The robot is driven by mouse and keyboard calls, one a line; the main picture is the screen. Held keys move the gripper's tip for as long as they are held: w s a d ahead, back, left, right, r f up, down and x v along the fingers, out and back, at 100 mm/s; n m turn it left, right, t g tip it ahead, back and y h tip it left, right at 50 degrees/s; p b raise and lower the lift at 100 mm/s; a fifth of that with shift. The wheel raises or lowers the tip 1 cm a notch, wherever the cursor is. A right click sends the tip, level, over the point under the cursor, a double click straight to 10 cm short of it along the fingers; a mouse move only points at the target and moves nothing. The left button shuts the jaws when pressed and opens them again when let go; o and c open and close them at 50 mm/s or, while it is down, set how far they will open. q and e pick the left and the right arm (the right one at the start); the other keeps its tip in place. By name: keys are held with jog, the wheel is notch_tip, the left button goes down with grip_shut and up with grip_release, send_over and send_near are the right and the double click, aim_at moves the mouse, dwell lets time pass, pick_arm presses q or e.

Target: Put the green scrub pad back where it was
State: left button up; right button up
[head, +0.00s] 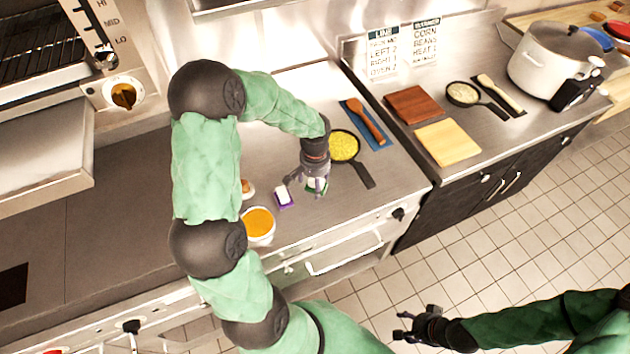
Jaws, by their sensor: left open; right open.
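A small green and white item, which looks like the green scrub pad (318,186), shows at the fingers of my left gripper (305,186). The gripper hides most of it, and I cannot tell whether it rests on the steel counter. My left gripper is open, low over the counter. Just left of it a small white block sits on a purple piece (284,201). My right gripper (405,325) is open and empty, out over the tiled floor at the lower right.
A pan of yellow food (344,146) stands right of my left gripper, beside a wooden utensil (366,122) on a blue mat. An orange-filled bowl (259,224) is near the front edge. Boards (447,142), another pan and a large pot (550,60) occupy the right counter.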

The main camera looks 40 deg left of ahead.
pick_arm(q)
notch_tip(320, 180, up, 12)
jog(key=p, duration=0.2)
dwell(0.4)
